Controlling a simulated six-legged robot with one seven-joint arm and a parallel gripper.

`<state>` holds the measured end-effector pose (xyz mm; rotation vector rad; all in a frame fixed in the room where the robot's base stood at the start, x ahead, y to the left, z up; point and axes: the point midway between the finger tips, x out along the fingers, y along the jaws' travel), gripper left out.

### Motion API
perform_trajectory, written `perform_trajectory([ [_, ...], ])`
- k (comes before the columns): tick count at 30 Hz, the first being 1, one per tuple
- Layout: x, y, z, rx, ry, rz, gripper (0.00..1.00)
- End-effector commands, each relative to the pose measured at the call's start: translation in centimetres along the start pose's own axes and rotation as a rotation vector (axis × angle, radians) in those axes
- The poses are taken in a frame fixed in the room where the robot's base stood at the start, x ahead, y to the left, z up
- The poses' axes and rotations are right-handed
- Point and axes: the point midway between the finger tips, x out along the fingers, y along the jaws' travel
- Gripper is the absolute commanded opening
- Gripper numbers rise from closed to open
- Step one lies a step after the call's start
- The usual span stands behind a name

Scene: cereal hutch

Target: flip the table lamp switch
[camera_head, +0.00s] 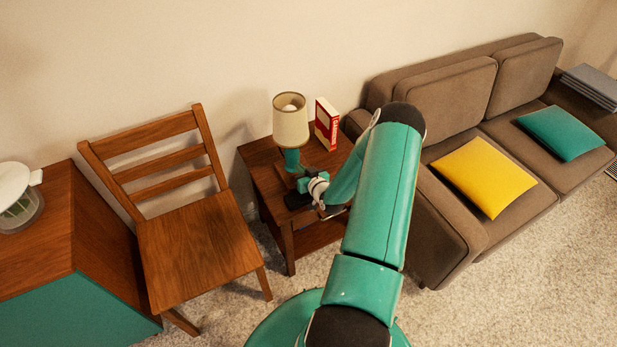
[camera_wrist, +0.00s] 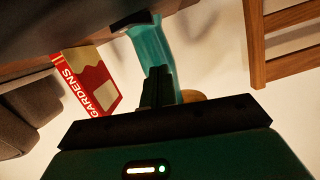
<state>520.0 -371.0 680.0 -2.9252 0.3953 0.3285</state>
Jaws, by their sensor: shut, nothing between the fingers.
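The table lamp (camera_head: 291,122) has a cream shade and a teal base, and stands upright on the wooden side table (camera_head: 262,158) in the head view. Its teal stem also shows in the upside-down wrist view (camera_wrist: 153,52). My gripper (camera_wrist: 158,90) is shut and empty, its dark fingers pointing at the stem and overlapping it in the picture. In the head view my gripper is close in front of the lamp base, low over the table. I cannot tell whether it touches the lamp. The switch cannot be made out.
A red and white book or box (camera_head: 326,124) stands on the table right of the lamp. A wooden chair (camera_head: 195,245) is to the left and a brown sofa (camera_head: 440,225) with yellow and teal cushions to the right. The wall is close behind.

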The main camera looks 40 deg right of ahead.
Motion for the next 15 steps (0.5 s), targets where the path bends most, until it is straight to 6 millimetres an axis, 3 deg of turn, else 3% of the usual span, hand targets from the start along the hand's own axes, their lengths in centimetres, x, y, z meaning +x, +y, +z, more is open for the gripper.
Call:
perform_trajectory([
  [1,0.0,0.0,1.2,0.004,-0.004,0.001,0.00],
  [6,0.5,0.0,3.2,0.002,-0.002,0.000,0.00],
  [15,0.7,0.0,3.9,0.000,-0.001,0.000,0.00],
])
